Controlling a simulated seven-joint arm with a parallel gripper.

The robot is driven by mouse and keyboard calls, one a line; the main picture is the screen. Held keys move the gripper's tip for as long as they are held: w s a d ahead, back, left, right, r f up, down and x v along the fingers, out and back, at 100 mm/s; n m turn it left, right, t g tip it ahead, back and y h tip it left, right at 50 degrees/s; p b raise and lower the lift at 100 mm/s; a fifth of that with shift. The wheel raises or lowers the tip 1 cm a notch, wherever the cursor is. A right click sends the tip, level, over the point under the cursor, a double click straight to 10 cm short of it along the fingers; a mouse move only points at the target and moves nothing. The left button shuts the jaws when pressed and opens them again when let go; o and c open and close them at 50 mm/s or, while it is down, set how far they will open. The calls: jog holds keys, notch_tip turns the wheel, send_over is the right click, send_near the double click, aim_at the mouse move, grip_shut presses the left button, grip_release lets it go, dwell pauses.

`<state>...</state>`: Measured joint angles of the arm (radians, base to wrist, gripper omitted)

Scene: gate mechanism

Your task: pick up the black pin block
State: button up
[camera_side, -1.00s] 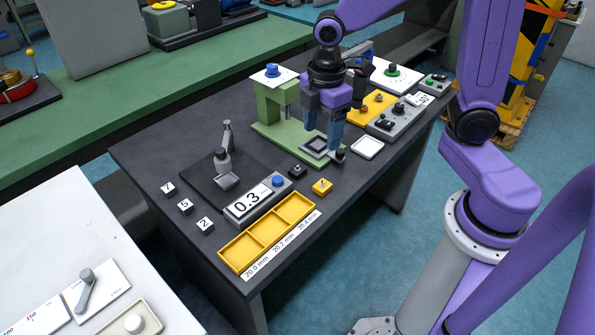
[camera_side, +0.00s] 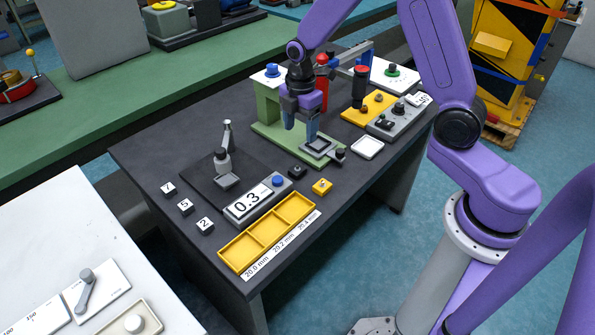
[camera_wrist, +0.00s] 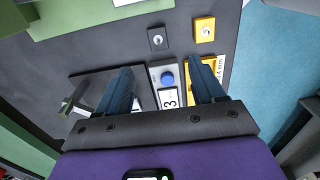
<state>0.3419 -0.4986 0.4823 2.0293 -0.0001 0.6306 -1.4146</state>
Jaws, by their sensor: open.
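The black pin block (camera_side: 297,171) is a small dark cube on the dark table, left of the yellow block and behind the grey gauge in the side view. In the wrist view the black pin block (camera_wrist: 157,38) shows a light pin on its top and lies ahead of the fingertips, roughly between their lines. My gripper (camera_side: 300,126) is open and empty. In the side view it hangs over the green press base, above and behind the block and apart from it. My gripper's two blue fingers (camera_wrist: 165,80) are spread in the wrist view.
A yellow block (camera_side: 321,187) sits close to the black one. The grey gauge (camera_side: 252,203) reading 0.3, the yellow three-part tray (camera_side: 268,231) and the green press (camera_side: 267,103) stand around it. White numbered cubes (camera_side: 185,206) lie at left.

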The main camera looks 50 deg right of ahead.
send_over(297, 165)
jog(key=f, duration=0.7)
jog(key=shift+s+d+f, duration=0.1)
jog(key=shift+s+d, duration=0.15)
jog(key=shift+s, duration=0.05)
jog(key=shift+w+a+f, duration=0.15)
jog(key=shift+f, duration=1.25)
jog(key=shift+w+a+f, duration=0.1)
jog(key=shift+f, duration=1.25)
jog(key=shift+c, duration=0.3)
jog(key=c, duration=1.2)
jog(key=shift+r, duration=0.1)
